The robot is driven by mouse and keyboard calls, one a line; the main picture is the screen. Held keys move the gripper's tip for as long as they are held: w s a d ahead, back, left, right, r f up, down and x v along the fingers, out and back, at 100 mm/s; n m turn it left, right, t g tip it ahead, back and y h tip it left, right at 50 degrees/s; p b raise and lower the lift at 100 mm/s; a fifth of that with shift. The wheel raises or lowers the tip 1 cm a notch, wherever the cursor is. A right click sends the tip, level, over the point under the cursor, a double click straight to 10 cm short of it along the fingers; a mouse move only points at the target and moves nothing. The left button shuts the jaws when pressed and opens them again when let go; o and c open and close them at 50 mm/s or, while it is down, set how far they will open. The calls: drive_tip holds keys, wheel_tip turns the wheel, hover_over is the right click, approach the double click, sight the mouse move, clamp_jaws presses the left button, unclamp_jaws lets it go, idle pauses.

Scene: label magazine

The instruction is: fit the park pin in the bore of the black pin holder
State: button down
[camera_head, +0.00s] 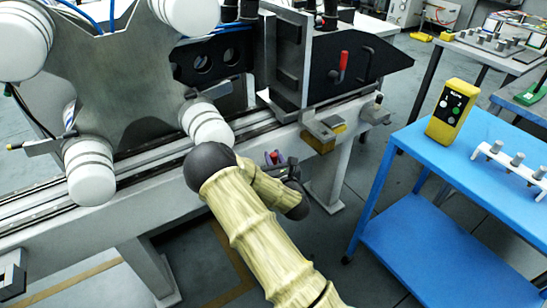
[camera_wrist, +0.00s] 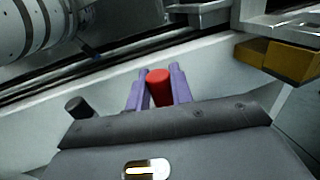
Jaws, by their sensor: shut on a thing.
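My gripper (camera_head: 272,158) is in front of the long grey rail beam, with its purple fingers pointing toward it. In the wrist view my gripper (camera_wrist: 158,76) is shut on the park pin (camera_wrist: 158,90), whose red round end shows between the two fingers. The rest of the pin is hidden by the fingers and gripper body. In the head view only a small reddish bit shows between the fingers. I cannot make out the black pin holder or its bore for certain in either view.
The rail beam (camera_head: 170,198) runs across behind my gripper. A yellow block (camera_head: 320,143) under a grey plate juts from it at right. White rollers (camera_head: 90,172) stand above the rail. A blue cart (camera_head: 440,160) carries a yellow button box (camera_head: 452,112). Floor between beam and cart is free.

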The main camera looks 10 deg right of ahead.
drive_tip(key=shift+f+b, duration=1.4)
drive_tip(key=shift+f, duration=0.4)
drive_tip(key=c, duration=1.1)
unclamp_jaws()
drive_tip(key=shift+c, duration=0.2)
drive_tip(key=s+d+p, duration=0.1)
drive_tip(key=s+p, duration=0.6)
drive_tip(key=s, duration=1)
drive_tip(key=shift+s+d+p, duration=0.15)
drive_tip(key=shift+d+p, duration=0.1)
drive_tip(key=shift+p, duration=0.05)
